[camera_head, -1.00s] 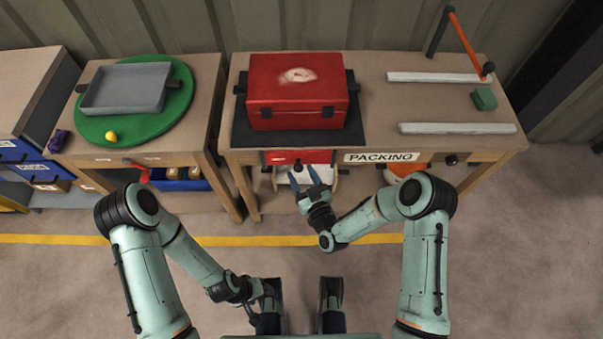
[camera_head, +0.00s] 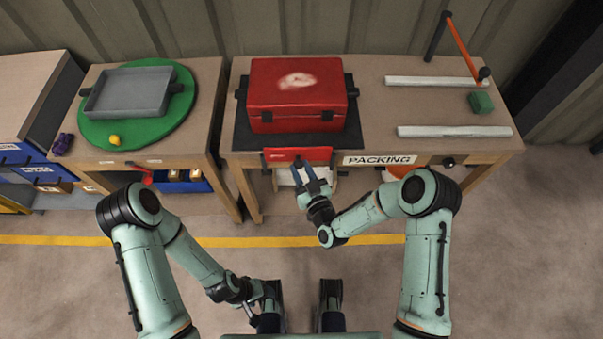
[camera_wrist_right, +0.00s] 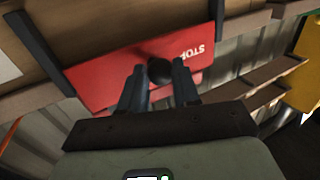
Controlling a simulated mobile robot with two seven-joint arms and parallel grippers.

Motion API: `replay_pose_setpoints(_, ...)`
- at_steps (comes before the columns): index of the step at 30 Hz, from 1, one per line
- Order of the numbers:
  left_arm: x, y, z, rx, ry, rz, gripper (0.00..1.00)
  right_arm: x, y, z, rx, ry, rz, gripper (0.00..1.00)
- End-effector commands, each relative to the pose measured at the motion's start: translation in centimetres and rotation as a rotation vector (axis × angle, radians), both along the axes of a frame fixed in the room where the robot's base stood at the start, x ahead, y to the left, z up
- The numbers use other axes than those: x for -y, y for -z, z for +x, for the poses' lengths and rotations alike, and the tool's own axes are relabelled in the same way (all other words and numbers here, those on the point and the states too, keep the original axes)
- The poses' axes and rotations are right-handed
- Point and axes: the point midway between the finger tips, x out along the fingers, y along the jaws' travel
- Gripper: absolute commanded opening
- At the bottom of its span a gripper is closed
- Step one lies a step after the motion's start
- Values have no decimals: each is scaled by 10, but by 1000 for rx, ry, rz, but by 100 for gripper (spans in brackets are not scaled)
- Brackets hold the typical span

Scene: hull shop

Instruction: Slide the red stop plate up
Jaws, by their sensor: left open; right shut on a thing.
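The red stop plate (camera_head: 284,154) is on the front of the packing table, below the red case. It also shows in the right wrist view (camera_wrist_right: 112,72), with the word STOP upside down and a round black knob (camera_wrist_right: 160,71) at its lower edge. My right gripper (camera_head: 309,169) is shut on the knob; in the right wrist view its two fingers (camera_wrist_right: 158,88) lie on either side of it. My left gripper (camera_head: 262,305) is open and empty, low in the head view, far from the plate.
A red case (camera_head: 297,95) stands on a black mat on the packing table (camera_head: 372,115). Two pale rails (camera_head: 432,81) and a green block (camera_head: 481,103) lie to the right. A grey tray (camera_head: 130,91) sits on a green disc (camera_head: 180,118) on the left table.

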Motion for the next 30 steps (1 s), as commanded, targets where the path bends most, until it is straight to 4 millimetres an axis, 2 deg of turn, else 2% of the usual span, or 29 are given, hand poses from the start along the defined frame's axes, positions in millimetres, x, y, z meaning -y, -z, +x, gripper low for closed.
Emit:
replay_pose_setpoints(1,0,-6,-1,-5,1,-1,64,-1,-14,0,6,-3,3,0)
replay_pose_setpoints(2,0,-7,-2,-7,1,-1,64,-1,-16,0,6,-3,4,0)
replay_pose_setpoints(10,0,-5,-3,-9,1,-1,64,-2,-17,0,12,-2,6,0)
replay_pose_setpoints(11,0,-5,-3,-9,1,-1,64,-2,-17,0,13,-3,6,38)
replay_pose_setpoints(12,0,-5,-3,-9,1,-1,64,-2,-17,0,13,-3,6,51)
replay_pose_setpoints(13,0,-5,-3,-9,1,-1,64,-2,-17,0,12,-3,6,56)
replay_pose_setpoints(23,0,-5,-2,-8,2,-1,64,0,-14,-3,3,-2,2,56)
replay_pose_setpoints(26,0,-5,-2,-8,2,-1,64,4,-13,-12,2,-2,2,56)
replay_pose_setpoints(30,0,-5,-2,-8,2,-1,64,14,-13,-37,-1,-2,3,56)
